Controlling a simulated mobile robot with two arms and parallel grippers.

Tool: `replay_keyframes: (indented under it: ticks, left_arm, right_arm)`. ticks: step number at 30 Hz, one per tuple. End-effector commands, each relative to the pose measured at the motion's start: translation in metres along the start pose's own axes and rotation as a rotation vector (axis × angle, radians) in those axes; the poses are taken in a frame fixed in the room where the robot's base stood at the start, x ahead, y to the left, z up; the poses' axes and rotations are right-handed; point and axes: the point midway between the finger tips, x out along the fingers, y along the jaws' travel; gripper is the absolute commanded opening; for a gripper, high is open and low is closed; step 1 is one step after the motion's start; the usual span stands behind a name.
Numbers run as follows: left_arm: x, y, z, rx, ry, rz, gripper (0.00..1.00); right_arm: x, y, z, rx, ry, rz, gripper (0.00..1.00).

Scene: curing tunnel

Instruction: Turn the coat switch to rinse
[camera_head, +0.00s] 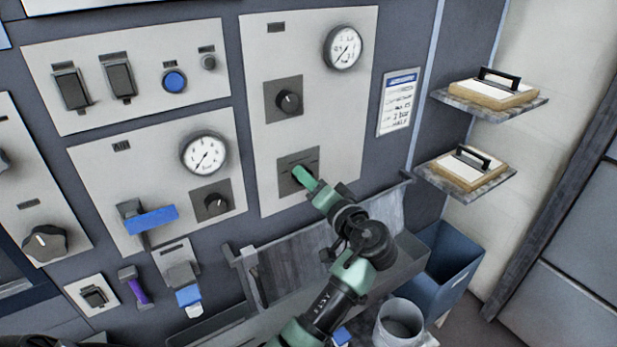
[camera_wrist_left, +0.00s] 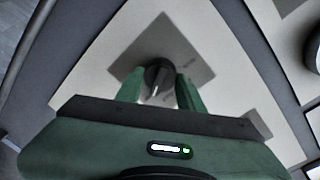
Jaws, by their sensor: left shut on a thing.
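My left gripper (camera_head: 303,178) reaches up from the bottom to the tall panel (camera_head: 262,62) and is at its lower dark plate (camera_head: 312,157). In the left wrist view, the gripper (camera_wrist_left: 159,80) has one finger on each side of a round dark knob (camera_wrist_left: 158,66) and is shut on it. A pale pointer mark on the knob points towards the gripper. The lettering around it is too small to read, so I cannot tell which setting it marks. The fingers hide this knob in the head view. A similar knob (camera_head: 289,102) sits above it. My right gripper is not in view.
A gauge (camera_head: 343,48) is at the panel's top right. Switch panels (camera_head: 140,62) fill the wall to the left. Below are a sloped trough (camera_head: 300,262), a blue bin (camera_head: 447,270) and a grey bucket (camera_head: 400,322). Two shelves (camera_head: 540,101) jut out at the right.

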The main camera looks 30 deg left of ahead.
Motion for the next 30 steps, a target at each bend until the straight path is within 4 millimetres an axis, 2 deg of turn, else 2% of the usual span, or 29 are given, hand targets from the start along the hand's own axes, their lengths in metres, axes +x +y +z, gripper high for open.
replay_keyframes:
  ticks: [9, 21, 22, 23, 24, 30]
  left_arm:
    - [-0.0003, 0.0006, 0.0001, 0.074, -0.006, 0.002, 0.00]
    - [-0.0003, 0.0010, 0.0003, 0.080, -0.006, 0.002, 0.00]
    - [-0.0003, 0.0010, 0.0003, 0.079, -0.006, 0.002, 0.46]
    - [-0.0003, 0.0010, 0.0003, 0.079, -0.006, 0.002, 0.55]
    - [-0.0003, 0.0010, 0.0003, 0.079, -0.006, 0.002, 0.60]
    - [-0.0001, 0.0006, 0.0001, 0.078, -0.005, 0.002, 0.60]
  right_arm:
    - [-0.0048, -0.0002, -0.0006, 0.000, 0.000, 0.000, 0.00]
    - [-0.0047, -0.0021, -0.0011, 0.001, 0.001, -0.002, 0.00]
    - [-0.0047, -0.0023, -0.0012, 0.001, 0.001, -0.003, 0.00]
    - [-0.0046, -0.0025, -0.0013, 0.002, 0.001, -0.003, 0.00]
    - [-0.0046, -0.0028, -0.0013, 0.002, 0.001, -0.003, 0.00]
    - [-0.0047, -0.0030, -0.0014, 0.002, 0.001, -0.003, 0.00]
